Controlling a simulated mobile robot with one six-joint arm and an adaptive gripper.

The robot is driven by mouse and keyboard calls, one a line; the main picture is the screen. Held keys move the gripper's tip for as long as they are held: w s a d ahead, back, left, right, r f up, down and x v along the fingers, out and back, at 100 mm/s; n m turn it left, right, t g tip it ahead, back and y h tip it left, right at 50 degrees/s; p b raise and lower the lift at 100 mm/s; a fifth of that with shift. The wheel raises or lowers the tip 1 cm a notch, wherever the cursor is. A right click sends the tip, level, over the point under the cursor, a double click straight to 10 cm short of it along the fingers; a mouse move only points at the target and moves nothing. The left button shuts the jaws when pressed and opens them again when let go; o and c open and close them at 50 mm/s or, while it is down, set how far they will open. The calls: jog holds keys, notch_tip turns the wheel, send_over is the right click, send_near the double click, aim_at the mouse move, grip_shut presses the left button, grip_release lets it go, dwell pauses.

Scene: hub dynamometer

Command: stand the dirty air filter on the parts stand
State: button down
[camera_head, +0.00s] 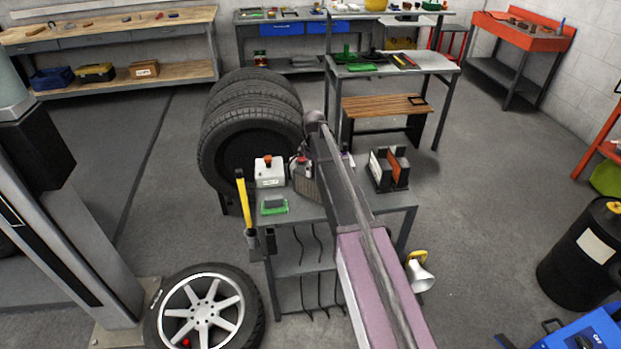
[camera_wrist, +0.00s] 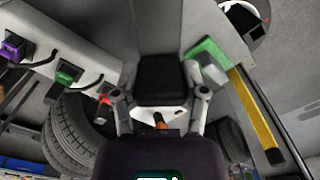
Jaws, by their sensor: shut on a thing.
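My gripper (camera_head: 303,172) is over the back of the grey cart top (camera_head: 345,211), partly hidden by my arm. In the wrist view my gripper (camera_wrist: 160,103) has its two fingers on either side of a dark, square-faced block (camera_wrist: 160,80), which I take to be the dirty air filter. A greyish-brown panel (camera_head: 306,189) shows below my gripper in the head view; I cannot tell whether it touches the cart. A dark rack-like holder (camera_head: 376,172) with upright brown-orange panels stands right of my arm. It may be the parts stand, but no label shows.
A white box (camera_head: 270,172) with an orange-red knob, a green tray (camera_head: 272,210) with a grey block, and a yellow-handled tool (camera_head: 243,195) are at the cart's left. Tyres (camera_head: 245,130) stand behind. A wheel (camera_head: 205,312) lies in front.

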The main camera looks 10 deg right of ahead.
aim_at(313, 176)
jog(key=shift+s+f+b, duration=0.1)
jog(key=shift+f+b, duration=1.3)
jog(key=shift+f, duration=0.45)
jog(key=shift+c, duration=0.6)
grip_release()
notch_tip(313, 176, up, 12)
jog(key=p, duration=1.2)
jog(key=shift+s, duration=0.2)
jog(key=s+d+m, duration=0.1)
jog(key=s+m, duration=0.8)
jog(key=s, duration=2)
jog(key=shift+s+d, duration=0.2)
